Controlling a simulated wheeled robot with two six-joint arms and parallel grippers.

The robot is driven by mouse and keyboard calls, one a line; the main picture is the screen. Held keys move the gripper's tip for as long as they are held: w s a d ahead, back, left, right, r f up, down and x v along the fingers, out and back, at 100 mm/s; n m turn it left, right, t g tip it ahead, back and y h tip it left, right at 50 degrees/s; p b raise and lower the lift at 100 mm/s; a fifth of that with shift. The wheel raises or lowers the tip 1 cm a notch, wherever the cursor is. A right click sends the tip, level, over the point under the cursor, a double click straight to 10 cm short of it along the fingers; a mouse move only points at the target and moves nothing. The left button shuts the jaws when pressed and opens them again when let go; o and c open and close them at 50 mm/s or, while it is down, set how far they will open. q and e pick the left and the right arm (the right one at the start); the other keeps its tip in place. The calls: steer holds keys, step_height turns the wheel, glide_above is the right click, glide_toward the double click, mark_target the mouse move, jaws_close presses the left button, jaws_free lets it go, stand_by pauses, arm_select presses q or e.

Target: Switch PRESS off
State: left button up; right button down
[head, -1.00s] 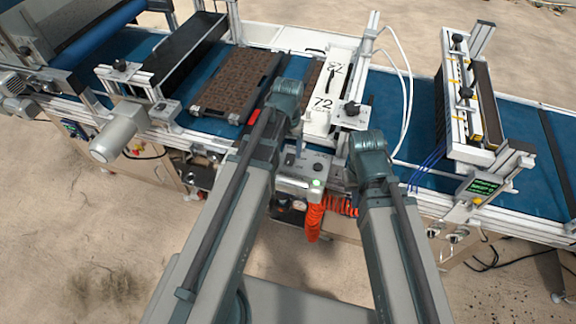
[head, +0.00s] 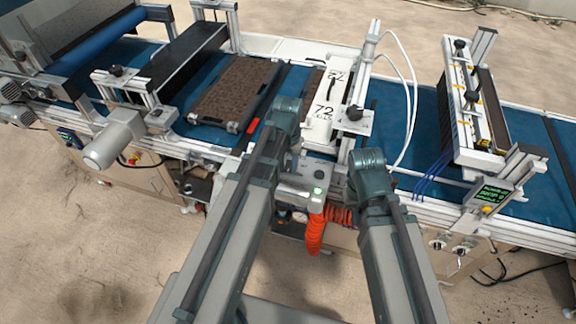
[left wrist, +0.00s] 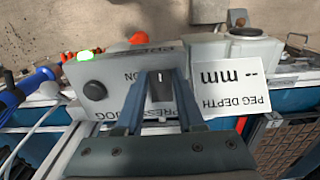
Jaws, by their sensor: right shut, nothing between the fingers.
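The PRESS control box (head: 302,183) is at the conveyor's front side; its grey face also fills the middle of the left wrist view (left wrist: 85,120). A small dark switch with a light mark (left wrist: 160,78) sits on it, near the lettering "ON". My left gripper (left wrist: 161,90) is open, with its two fingers apart on either side of the switch; whether they touch it I cannot tell. A green lamp (head: 317,190) is lit on the box. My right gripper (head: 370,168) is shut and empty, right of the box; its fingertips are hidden.
A round black button (left wrist: 95,90) sits beside the switch, and a PEG DEPTH display (left wrist: 250,88) is on the other side. Orange coiled hose (head: 318,230) hangs below the box.

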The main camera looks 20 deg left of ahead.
arm_select(q)
jaws_close()
steer(key=shift+w+g, duration=0.55)
steer(key=shift+g, duration=0.05)
steer(key=shift+w+g, duration=0.25)
steer(key=shift+g, duration=0.35)
steer(key=shift+w+g+b, duration=0.1)
steer(key=shift+g+b, duration=0.5)
steer(key=shift+g, duration=0.2)
steer(key=shift+r+g, duration=0.2)
steer(key=shift+g, duration=0.3)
steer(key=o, duration=0.9)
jaws_free()
steer(key=shift+c, duration=0.2)
